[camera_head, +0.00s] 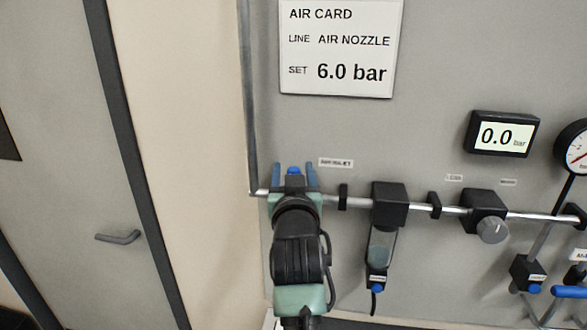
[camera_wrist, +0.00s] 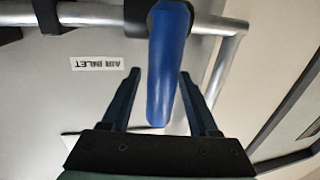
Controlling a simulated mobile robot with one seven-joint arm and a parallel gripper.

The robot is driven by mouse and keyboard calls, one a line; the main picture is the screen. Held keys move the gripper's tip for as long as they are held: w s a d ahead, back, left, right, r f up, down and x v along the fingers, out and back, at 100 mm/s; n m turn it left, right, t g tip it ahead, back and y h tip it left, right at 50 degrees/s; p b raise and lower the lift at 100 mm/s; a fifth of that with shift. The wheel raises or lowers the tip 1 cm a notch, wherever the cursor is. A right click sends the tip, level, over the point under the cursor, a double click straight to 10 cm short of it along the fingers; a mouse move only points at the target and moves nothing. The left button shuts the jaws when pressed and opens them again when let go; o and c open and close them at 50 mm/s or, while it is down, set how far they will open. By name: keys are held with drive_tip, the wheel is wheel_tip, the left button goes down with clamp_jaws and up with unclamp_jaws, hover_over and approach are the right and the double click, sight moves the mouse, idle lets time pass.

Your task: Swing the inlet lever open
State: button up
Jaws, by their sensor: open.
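The blue inlet lever (camera_wrist: 168,65) hangs from a black fitting on the pipe in the wrist view, its free end toward my gripper. My gripper (camera_wrist: 160,73) is open, with one finger on each side of the lever. Gaps show between the lever and both fingers, so it does not look gripped. In the head view my gripper (camera_head: 294,169) is at the left end of the pipe, below and left of the air inlet label (camera_head: 336,162). A small blue part of the lever (camera_head: 293,171) shows between the fingers; my arm hides the rest.
The pipe (camera_head: 350,203) runs right along the grey panel, carrying a filter unit (camera_head: 389,205) and a regulator with a grey knob (camera_head: 491,230). A display (camera_head: 502,134) reads 0.0 bar. A dial gauge (camera_head: 577,150) and another blue handle (camera_head: 570,291) are at the right.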

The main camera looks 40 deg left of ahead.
clamp_jaws()
idle(0.3)
idle(1.1)
